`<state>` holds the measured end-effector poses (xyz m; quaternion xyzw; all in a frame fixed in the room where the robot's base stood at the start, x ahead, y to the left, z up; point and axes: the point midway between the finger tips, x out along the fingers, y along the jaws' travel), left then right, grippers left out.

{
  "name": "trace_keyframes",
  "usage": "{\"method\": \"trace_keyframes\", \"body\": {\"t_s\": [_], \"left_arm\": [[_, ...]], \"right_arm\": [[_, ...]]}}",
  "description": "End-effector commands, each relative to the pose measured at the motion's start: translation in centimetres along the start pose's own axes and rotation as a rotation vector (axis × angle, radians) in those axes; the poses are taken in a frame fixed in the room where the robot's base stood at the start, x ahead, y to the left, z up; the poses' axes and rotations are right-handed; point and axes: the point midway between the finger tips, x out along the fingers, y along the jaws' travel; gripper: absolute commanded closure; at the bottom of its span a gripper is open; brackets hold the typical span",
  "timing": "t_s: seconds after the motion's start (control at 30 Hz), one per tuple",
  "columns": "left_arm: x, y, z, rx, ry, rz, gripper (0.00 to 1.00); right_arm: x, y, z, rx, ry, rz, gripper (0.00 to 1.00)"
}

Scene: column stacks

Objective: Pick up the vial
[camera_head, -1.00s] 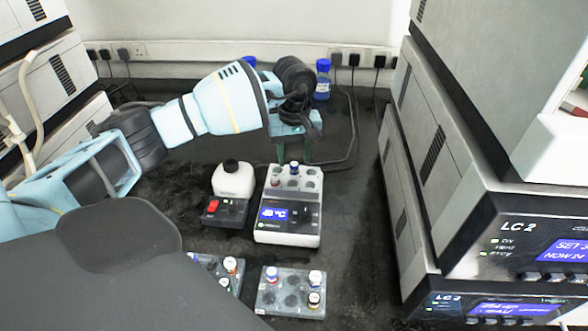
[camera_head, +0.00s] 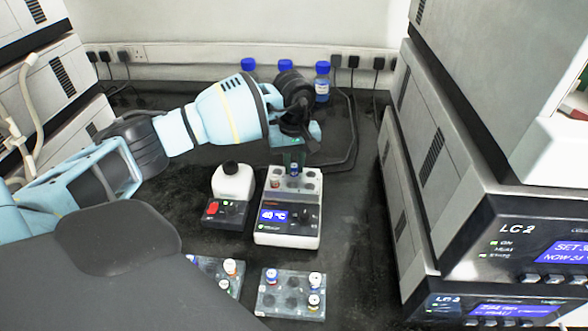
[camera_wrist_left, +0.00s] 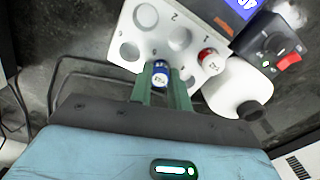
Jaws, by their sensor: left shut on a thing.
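A blue-capped vial (camera_head: 294,168) is at the back of the white heating block (camera_head: 289,226). In the left wrist view the same vial (camera_wrist_left: 160,76) stands between the two green fingers of my left gripper (camera_wrist_left: 161,88), which is shut on it. In the head view the left gripper (camera_head: 293,158) reaches down to the vial from behind. I cannot tell whether the vial's base is still inside its hole. A red-capped vial (camera_wrist_left: 208,58) sits in a hole beside it. My right gripper is not in view.
Two vial racks (camera_head: 291,292) are at the front. Blue-capped bottles (camera_head: 322,84) stand behind the gripper. Large LC units (camera_head: 440,150) border the right side.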

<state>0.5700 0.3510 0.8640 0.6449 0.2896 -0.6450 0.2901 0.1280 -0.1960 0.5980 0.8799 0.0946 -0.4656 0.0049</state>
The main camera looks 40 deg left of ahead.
Motion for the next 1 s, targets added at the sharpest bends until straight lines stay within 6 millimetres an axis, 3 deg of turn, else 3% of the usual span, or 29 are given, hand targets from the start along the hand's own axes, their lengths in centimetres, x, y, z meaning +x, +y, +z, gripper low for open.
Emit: {"method": "trace_keyframes", "body": {"t_s": [0.27,0.47,1.0], "left_arm": [[-1.0,0.0,0.0,0.0,0.001,0.002,1.0],[-3.7,0.0,-0.1,-0.001,0.003,0.002,1.0],[-4.5,0.3,11.9,0.005,0.0,0.0,1.0]], "right_arm": [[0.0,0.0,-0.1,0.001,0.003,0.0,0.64],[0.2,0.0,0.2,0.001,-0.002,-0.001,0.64],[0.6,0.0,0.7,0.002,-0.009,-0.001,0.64]]}}
